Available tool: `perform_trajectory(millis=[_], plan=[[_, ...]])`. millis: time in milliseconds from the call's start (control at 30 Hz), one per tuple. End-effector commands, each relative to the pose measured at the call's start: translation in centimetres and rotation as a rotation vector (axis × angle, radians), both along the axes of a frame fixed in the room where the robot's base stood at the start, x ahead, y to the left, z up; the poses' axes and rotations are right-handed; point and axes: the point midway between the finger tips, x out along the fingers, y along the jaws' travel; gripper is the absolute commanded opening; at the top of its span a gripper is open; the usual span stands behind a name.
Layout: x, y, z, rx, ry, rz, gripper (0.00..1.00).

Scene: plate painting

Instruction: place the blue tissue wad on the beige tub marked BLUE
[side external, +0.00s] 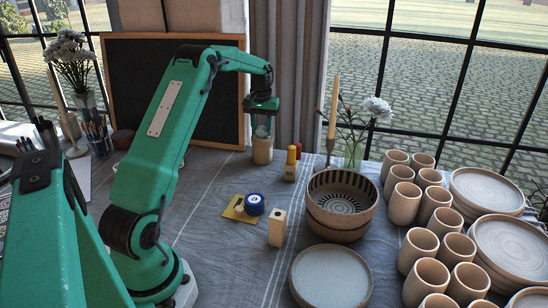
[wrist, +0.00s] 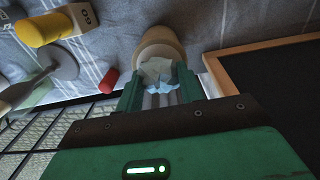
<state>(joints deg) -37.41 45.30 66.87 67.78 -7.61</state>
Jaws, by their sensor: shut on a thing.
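No marking is readable on the tub.
A yellow-topped holder (side external: 291,166) and a red piece (side external: 298,150) stand right of the tub. A candlestick (side external: 331,125) and flower vase (side external: 353,152) are farther right. Stacked bowls (side external: 342,212), a blue roll (side external: 255,203) and a wooden block (side external: 277,230) lie nearer. Several cups fill the right.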

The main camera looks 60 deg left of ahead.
Motion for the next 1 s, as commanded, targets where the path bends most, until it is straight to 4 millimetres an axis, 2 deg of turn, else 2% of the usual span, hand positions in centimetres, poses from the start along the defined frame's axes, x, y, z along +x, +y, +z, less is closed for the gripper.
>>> perform_trajectory(millis=[467,500,567,1000], plan=[[-0.02,-0.02,-0.57,-0.001,0.001,0.0,0.17],[-0.01,-0.01,-0.53,0.0,0.0,0.0,0.45],[-0.01,-0.01,-0.52,0.0,0.0,0.0,0.57],[0.01,-0.01,-0.16,0.001,-0.001,0.0,0.59]])
